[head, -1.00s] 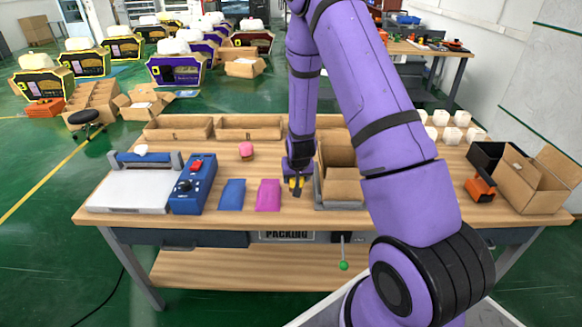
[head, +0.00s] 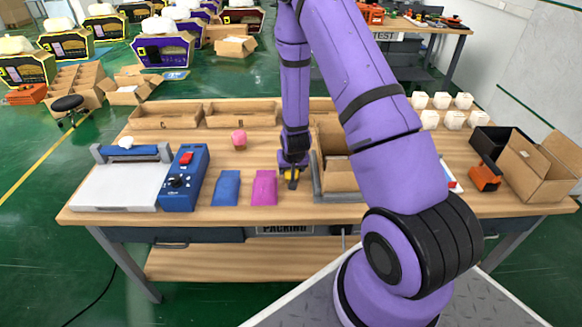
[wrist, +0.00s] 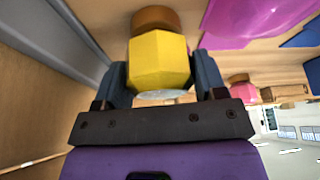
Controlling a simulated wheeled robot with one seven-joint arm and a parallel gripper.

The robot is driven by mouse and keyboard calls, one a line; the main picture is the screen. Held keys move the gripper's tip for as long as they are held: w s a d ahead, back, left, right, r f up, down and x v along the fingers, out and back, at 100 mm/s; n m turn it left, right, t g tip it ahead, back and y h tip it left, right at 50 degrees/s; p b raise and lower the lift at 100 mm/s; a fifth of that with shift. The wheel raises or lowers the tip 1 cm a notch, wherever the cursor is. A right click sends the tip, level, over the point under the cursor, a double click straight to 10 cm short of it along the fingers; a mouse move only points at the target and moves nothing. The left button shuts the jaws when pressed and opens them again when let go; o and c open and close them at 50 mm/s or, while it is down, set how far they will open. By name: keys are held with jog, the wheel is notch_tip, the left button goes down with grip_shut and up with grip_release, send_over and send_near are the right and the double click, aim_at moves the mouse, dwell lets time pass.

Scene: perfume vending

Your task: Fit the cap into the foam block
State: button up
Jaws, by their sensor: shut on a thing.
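My gripper (head: 290,176) is shut on a yellow faceted cap (wrist: 160,62), which sits between its two fingers in the wrist view. A round brown part (wrist: 155,19) shows at the cap's far end, towards the table. In the head view the gripper hangs low over the table, just left of an open cardboard box (head: 336,150) and right of a magenta packet (head: 264,187). I cannot make out a foam block in either view. My arm hides part of the table right of the box.
Left of the magenta packet lie a blue packet (head: 226,187) and a blue control box (head: 183,178). A pink piece (head: 239,138) stands behind them; it also shows in the wrist view (wrist: 244,94). Cardboard trays (head: 165,116) line the back. An orange tool (head: 486,176) lies right.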

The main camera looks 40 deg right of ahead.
jog(key=o, duration=0.9)
jog(key=shift+f, duration=0.1)
jog(key=shift+o, duration=0.2)
